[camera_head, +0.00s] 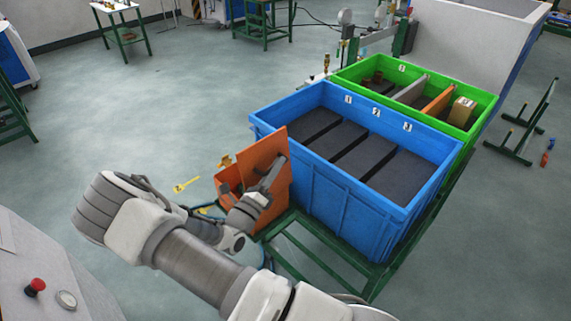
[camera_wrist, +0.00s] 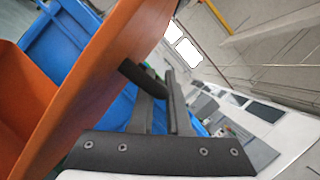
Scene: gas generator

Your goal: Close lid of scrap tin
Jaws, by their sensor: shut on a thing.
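The orange scrap tin (camera_head: 222,190) stands at the left of the blue bin. Its lid (camera_head: 258,152) is raised and stands roughly upright. In the wrist view the lid (camera_wrist: 105,75) slants across the left half, with the tin body (camera_wrist: 22,95) at the far left. My gripper (camera_head: 272,174) is at the lid's face. In the wrist view my gripper (camera_wrist: 160,85) has its fingers close together at a short dark handle (camera_wrist: 138,76) on the lid, and is shut on it. The arm hides part of the tin.
The large blue bin (camera_head: 330,178) with dark compartments is right beside the lid. A green bin (camera_head: 345,78) with dividers stands behind it. Both are on a green stand (camera_head: 290,245). A yellow object (camera_head: 186,184) lies left of the tin.

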